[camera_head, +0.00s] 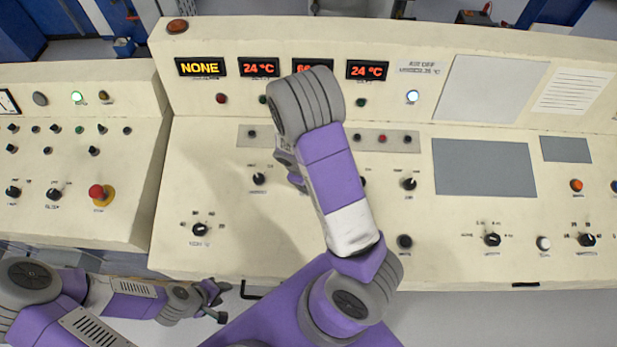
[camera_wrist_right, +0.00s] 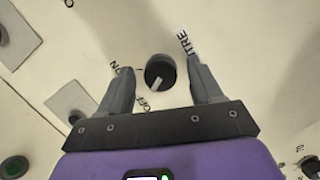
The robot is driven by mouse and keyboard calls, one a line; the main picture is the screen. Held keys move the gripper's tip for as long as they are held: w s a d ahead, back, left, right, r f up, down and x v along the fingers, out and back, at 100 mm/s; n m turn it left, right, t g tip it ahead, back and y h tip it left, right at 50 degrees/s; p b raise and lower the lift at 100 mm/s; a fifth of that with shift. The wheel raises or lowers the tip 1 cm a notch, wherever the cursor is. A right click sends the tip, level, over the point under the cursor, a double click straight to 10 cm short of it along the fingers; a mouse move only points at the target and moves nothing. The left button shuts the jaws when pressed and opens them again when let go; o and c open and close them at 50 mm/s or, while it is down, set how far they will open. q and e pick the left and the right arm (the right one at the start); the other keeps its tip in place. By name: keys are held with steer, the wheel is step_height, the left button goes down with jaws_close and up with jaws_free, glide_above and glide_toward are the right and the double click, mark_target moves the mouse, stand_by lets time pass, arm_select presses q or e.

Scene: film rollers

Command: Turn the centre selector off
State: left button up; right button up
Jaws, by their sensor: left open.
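The centre selector (camera_wrist_right: 161,71) is a round black knob in the right wrist view, by a partly cut label ending in "TRE". Its pale pointer is turned down-left, toward the OFF marking (camera_wrist_right: 143,103) and away from the ON marking (camera_wrist_right: 115,68). My right gripper (camera_wrist_right: 158,64) is open, with one finger on each side of the knob and a gap to both. In the head view my right arm hides this knob. My left gripper (camera_head: 222,302) is open and empty in front of the console, low at the left, away from the knobs.
The cream console (camera_head: 270,235) carries other knobs, such as a left one (camera_head: 259,178) and a right one (camera_head: 409,184). A yellow NONE display (camera_head: 201,67) and red displays line the top. A red emergency button (camera_head: 97,191) sits on the left panel.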

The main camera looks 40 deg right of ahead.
steer(key=v, duration=0.7)
steer(key=shift+r+p, duration=0.25)
steer(key=shift+p, duration=0.15)
steer(key=shift+a, duration=0.1)
